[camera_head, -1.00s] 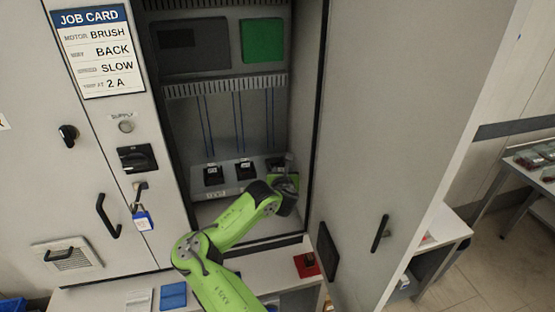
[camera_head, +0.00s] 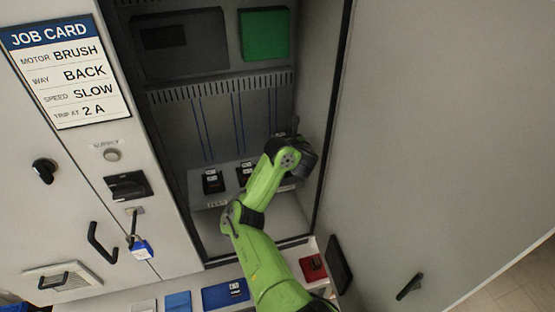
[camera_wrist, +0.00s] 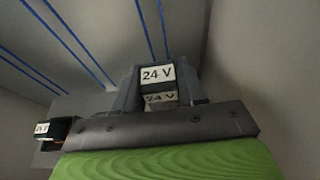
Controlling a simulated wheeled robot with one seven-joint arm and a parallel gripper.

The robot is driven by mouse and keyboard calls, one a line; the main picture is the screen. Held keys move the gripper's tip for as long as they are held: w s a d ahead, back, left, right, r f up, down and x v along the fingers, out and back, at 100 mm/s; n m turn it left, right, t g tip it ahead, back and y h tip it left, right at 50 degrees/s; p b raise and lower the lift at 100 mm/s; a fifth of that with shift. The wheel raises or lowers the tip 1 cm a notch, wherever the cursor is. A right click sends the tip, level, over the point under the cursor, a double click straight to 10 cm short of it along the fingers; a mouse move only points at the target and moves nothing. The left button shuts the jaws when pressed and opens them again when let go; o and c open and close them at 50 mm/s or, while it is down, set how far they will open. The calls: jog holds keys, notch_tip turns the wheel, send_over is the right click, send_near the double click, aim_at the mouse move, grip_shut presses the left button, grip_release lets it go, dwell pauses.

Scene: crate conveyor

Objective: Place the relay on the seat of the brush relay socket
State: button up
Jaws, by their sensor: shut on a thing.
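My gripper (camera_wrist: 159,88) is shut on a dark relay with white "24 V" labels (camera_wrist: 157,74), seen between the two grey fingers in the wrist view. In the head view my wrist (camera_head: 290,158) is at the right of the socket row inside the cabinet, and it hides the held relay. Two dark units (camera_head: 212,182) (camera_head: 244,175) show on the socket shelf to its left; the right end of the row is behind my arm. One unit with a white label (camera_wrist: 42,130) also shows at lower left in the wrist view. Contact between relay and socket cannot be told.
The open cabinet door (camera_head: 420,150) stands close on the right. Blue wires (camera_head: 238,125) run down the back panel. Below are a blue tray (camera_head: 212,298) with a dark labelled piece and a red tray (camera_head: 309,275) with a dark piece. A job card (camera_head: 65,70) reads BRUSH.

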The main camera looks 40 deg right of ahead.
jog(key=f, duration=0.4)
jog(key=shift+s+a+f, duration=0.1)
jog(key=shift+a+f, duration=0.15)
jog(key=shift+f, duration=0.15)
jog(key=shift+d+f, duration=0.15)
jog(key=shift+f, duration=2.2)
jog(key=shift+s+f, duration=0.1)
jog(key=o, duration=1.1)
